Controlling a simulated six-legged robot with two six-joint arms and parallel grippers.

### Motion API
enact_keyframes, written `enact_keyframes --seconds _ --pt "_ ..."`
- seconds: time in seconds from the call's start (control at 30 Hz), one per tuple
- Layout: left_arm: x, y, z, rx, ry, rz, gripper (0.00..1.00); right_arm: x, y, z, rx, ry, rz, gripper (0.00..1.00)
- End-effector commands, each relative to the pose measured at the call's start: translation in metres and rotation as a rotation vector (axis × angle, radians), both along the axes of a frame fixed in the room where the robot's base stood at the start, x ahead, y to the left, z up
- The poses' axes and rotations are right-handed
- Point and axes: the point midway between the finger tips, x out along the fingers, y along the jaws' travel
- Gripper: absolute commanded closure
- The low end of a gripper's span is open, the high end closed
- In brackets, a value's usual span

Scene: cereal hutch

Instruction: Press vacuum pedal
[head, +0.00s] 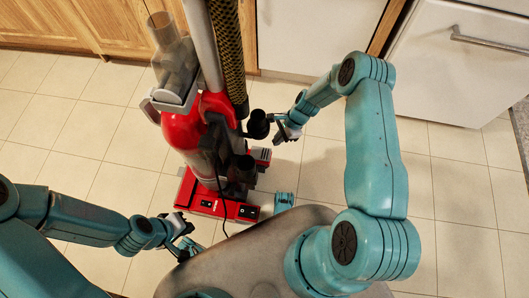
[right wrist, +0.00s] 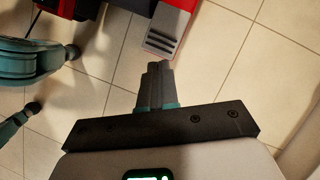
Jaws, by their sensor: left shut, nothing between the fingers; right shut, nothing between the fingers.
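A red upright vacuum (head: 200,135) stands on the tiled floor, its grey wand and ribbed hose rising beside a clear canister. In the right wrist view a grey ridged pedal (right wrist: 167,32) with a red edge sits at the vacuum's base. My right gripper (head: 288,133) is shut and empty, to the right of the vacuum's body. In the right wrist view its closed fingertips (right wrist: 160,66) point at the pedal's near end; I cannot tell whether they touch it. My left gripper (head: 186,238) is shut and empty, near the front of the red base.
Wooden cabinets (head: 130,28) line the back left. A white appliance (head: 450,60) with a metal handle stands at the back right. A dark cord hangs down the vacuum's front. Tiled floor (head: 445,185) is clear to the right.

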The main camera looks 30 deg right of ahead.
Motion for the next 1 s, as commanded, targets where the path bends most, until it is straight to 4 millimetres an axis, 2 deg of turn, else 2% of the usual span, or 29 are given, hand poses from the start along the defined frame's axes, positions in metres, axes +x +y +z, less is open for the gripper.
enact_keyframes --seconds 0.27,0.8,1.0 --pt "0.001 0.000 -0.004 0.000 -0.002 0.002 1.00 0.001 0.001 -0.007 0.000 0.000 0.001 1.00" --pt "0.014 0.006 -0.037 0.009 -0.039 0.023 1.00 0.006 0.028 -0.061 0.000 0.000 0.002 1.00" --pt "0.016 0.007 -0.038 0.010 -0.048 0.024 1.00 0.007 0.031 -0.063 -0.001 -0.001 0.003 1.00"
